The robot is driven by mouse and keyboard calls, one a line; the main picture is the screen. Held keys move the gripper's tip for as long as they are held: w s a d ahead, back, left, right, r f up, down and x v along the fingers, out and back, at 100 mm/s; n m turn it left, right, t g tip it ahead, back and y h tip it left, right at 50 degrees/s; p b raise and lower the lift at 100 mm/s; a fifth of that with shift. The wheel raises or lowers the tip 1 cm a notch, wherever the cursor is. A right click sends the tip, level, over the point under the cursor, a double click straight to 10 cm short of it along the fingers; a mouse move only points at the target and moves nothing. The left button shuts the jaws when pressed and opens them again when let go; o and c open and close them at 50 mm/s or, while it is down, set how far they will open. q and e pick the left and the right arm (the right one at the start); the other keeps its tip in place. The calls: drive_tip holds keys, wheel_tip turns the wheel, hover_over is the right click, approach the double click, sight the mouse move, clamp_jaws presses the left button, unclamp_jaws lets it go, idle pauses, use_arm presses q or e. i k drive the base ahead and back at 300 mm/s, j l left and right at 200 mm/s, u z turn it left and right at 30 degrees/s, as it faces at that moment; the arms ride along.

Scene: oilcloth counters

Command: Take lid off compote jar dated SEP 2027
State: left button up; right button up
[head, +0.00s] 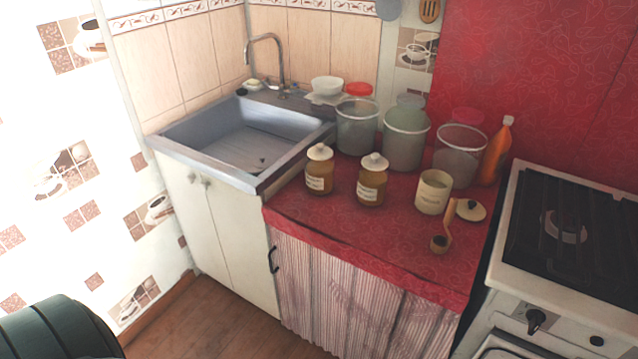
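Two amber jars with cream lids and white labels stand upright on the red counter (305,217): the left jar (319,177) is beside the sink and the right jar (371,188) is a little to its right. The left jar's lid (320,152) and the right jar's lid (374,162) are both on. The label print is too small to read, so I cannot tell which jar is dated SEP 2027. Neither of my grippers is in view.
A cream canister (432,195) stands open right of the jars, with a black-knobbed lid (470,210) and a wooden ladle (444,232) near it. Several buckets, including a grey-green one (404,145), stand behind. The sink (245,143) is left, the stove (565,235) right.

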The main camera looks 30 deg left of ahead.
sight(373, 161)
drive_tip(key=j, duration=1.95)
drive_tip(key=k, duration=0.05)
